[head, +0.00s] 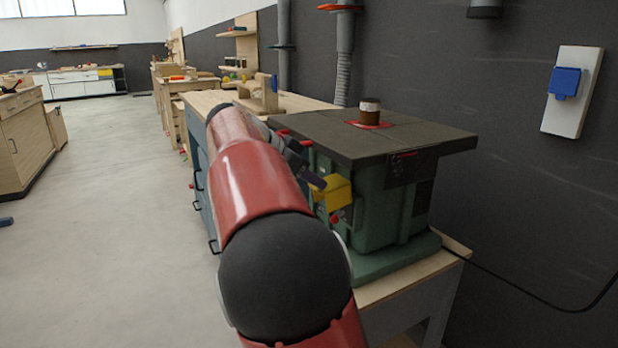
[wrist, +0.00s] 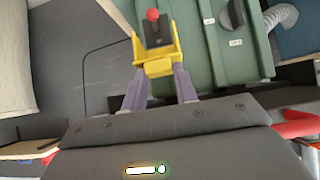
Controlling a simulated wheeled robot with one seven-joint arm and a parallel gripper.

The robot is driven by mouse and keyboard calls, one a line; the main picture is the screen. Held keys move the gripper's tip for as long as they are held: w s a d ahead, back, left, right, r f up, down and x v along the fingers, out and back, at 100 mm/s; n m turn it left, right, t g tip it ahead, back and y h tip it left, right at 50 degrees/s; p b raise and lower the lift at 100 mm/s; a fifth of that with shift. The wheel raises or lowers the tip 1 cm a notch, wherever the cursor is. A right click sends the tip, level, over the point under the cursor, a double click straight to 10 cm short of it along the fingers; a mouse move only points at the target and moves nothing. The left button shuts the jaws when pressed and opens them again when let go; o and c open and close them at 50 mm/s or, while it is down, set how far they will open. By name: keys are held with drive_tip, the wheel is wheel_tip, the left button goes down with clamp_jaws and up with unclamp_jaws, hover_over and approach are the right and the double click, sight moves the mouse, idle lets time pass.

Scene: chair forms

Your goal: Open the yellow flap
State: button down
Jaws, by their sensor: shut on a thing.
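The yellow flap (head: 336,193) is on the side of the green machine (head: 377,205), below its dark table top. It stands out from the machine's side in the head view. In the wrist view the yellow flap (wrist: 160,67) is at the upper middle, with a red button (wrist: 152,15) on a dark plate beyond it. My gripper (wrist: 159,74) is shut on the flap's near edge, one finger at each side. In the head view my gripper (head: 314,181) is at the flap's upper left, mostly hidden behind my red arm.
The machine stands on a wooden-topped bench (head: 395,290) against the dark wall. A brown cylinder (head: 370,110) stands on the machine's top. A blue-covered socket (head: 565,82) is on the wall at right, and a black cable runs below it. Open grey floor (head: 120,220) lies to the left.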

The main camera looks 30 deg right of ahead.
drive_tip(key=c, duration=1.1)
unclamp_jaws()
drive_tip(key=shift+d, duration=0.4)
drive_tip(key=shift+a, duration=0.1)
drive_tip(key=v, duration=0.7)
drive_tip(key=shift+a+r, duration=0.15)
drive_tip(key=shift+a, duration=0.2)
